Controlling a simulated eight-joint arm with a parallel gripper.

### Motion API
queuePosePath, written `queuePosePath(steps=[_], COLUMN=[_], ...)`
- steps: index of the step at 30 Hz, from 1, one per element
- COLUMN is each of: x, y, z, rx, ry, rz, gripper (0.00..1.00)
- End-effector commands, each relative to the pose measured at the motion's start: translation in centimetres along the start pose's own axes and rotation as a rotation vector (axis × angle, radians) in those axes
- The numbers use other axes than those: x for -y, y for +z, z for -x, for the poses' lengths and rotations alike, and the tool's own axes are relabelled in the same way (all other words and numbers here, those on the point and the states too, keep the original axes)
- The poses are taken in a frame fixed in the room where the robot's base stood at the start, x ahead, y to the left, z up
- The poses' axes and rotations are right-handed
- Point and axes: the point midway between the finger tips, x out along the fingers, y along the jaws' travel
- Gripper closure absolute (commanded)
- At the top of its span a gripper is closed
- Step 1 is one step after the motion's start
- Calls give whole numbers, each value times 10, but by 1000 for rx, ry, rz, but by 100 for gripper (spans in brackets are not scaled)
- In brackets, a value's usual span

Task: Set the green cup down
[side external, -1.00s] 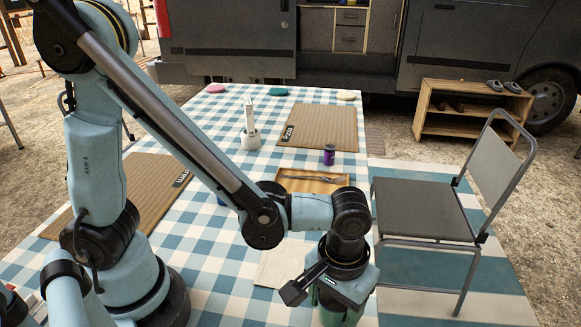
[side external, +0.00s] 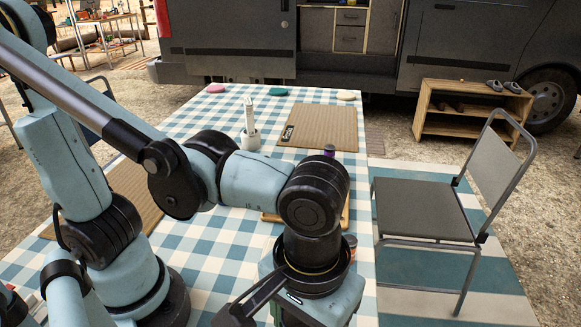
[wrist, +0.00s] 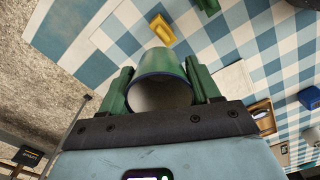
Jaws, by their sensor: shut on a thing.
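My gripper (wrist: 158,74) is shut on the green cup (wrist: 161,62). In the wrist view the cup sits between the two green fingers, with its pale open mouth facing the camera. The blue-and-white checked tablecloth (wrist: 215,45) lies beyond it, and the cup's base is hidden, so I cannot tell how far it is from the cloth. In the side view my wrist hangs over the table's near right part; the fingers and the cup are hidden or below the frame.
A yellow object (wrist: 162,28) lies on the cloth beyond the cup. A pale napkin (wrist: 233,79) and a wooden tray (wrist: 262,116) lie to the right. A chair (side external: 425,207) stands right of the table. A white holder (side external: 250,138) and a brown mat (side external: 325,125) are farther back.

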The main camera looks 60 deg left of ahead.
Motion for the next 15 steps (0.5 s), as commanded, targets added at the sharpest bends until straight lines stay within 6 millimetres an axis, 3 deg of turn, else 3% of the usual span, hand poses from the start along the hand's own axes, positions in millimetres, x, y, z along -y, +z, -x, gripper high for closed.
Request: queuePosePath(steps=[8, 15], x=[11, 48], y=[-87, -167], z=[6, 9], rx=[-1, -1], ry=[0, 0], rz=[333, 645], gripper=[70, 70])
